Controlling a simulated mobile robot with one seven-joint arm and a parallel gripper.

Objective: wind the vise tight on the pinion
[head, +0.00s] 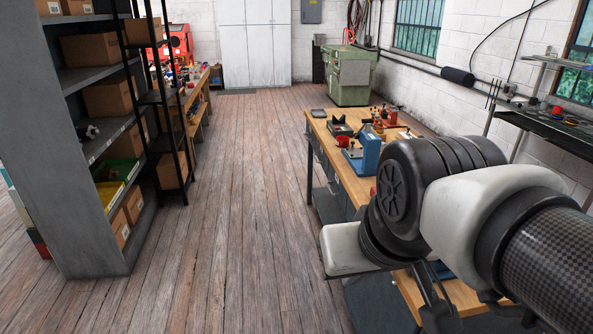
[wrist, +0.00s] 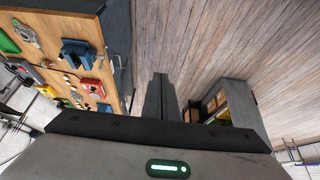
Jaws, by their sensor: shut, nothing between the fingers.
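A blue tool (head: 367,152), which may be the vise, stands on the wooden workbench (head: 352,182) right of centre in the head view. A blue tool (wrist: 84,55) also shows on the bench at the left of the wrist view. I cannot make out a vise handle or the pinion in either view. My gripper (wrist: 160,78) is shut and empty in the wrist view, pointing past the bench edge over the floor, apart from everything on the bench.
Red tools (head: 388,117) and small parts share the bench top. A shelf unit (head: 95,150) with boxes stands at left, with another bench (head: 190,95) behind it. A green cabinet (head: 348,75) stands at the back. The wooden floor (head: 245,200) between is clear.

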